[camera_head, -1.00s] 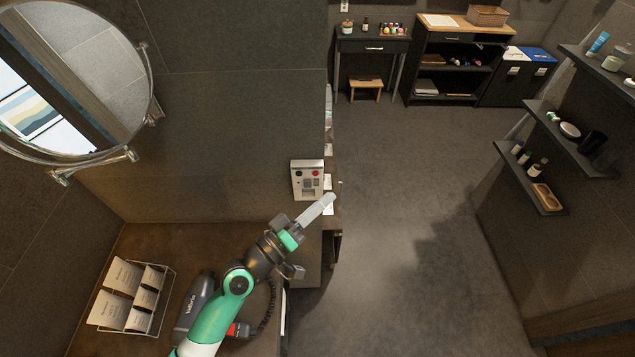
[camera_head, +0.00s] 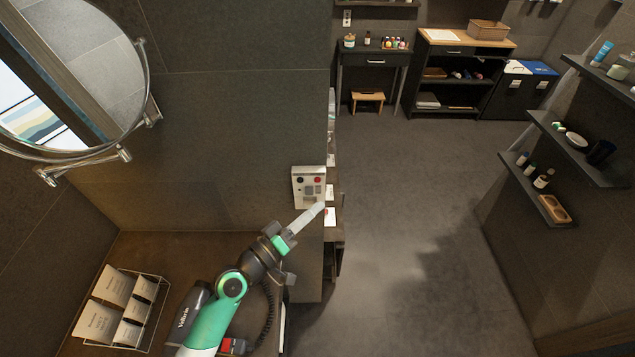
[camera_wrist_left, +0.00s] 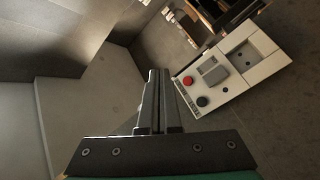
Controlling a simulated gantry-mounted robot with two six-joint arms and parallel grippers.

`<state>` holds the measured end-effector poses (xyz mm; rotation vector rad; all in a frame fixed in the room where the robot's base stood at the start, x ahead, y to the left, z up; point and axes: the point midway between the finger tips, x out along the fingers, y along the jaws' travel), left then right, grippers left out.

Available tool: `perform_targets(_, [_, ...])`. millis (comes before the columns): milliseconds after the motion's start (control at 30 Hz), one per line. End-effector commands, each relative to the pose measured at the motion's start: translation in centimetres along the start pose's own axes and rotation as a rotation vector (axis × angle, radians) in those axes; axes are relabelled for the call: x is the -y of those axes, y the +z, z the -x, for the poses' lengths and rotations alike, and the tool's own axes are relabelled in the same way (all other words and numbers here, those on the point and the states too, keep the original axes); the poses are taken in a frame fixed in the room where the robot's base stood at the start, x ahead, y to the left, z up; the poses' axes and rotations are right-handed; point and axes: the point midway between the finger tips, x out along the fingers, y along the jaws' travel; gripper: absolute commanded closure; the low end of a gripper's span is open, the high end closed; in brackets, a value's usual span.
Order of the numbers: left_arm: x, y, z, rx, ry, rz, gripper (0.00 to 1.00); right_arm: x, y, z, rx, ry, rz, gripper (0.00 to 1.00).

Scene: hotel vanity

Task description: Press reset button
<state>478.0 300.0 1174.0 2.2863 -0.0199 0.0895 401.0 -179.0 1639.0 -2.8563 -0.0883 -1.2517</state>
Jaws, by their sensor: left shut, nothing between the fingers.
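A pale control panel (camera_head: 308,196) is on the end of the dark wall in the head view. It has a red button (camera_head: 317,180) and a black button (camera_head: 299,180). The left wrist view shows the panel (camera_wrist_left: 224,92) to the right of my fingers, tilted, with the red button (camera_wrist_left: 188,80), the black button (camera_wrist_left: 202,101), a grey switch (camera_wrist_left: 212,70) and a socket-like recess. No label is legible. My left gripper (camera_head: 319,206) is shut and empty, its fingertips just below the panel in the head view. I cannot tell if they touch it. My right gripper is not in view.
A round mirror (camera_head: 70,75) on a metal arm is at upper left. A wire rack of cards (camera_head: 122,308) stands on the brown counter (camera_head: 185,250). Wall shelves (camera_head: 575,150) are at right, with open floor (camera_head: 410,220) between.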

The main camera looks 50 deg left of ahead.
Motion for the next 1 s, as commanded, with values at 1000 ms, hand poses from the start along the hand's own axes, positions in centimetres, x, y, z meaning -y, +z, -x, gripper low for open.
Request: perform_targets(1000, [2.7,-2.7,-3.7,0.001,0.000,0.000,1.00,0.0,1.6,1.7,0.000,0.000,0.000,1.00])
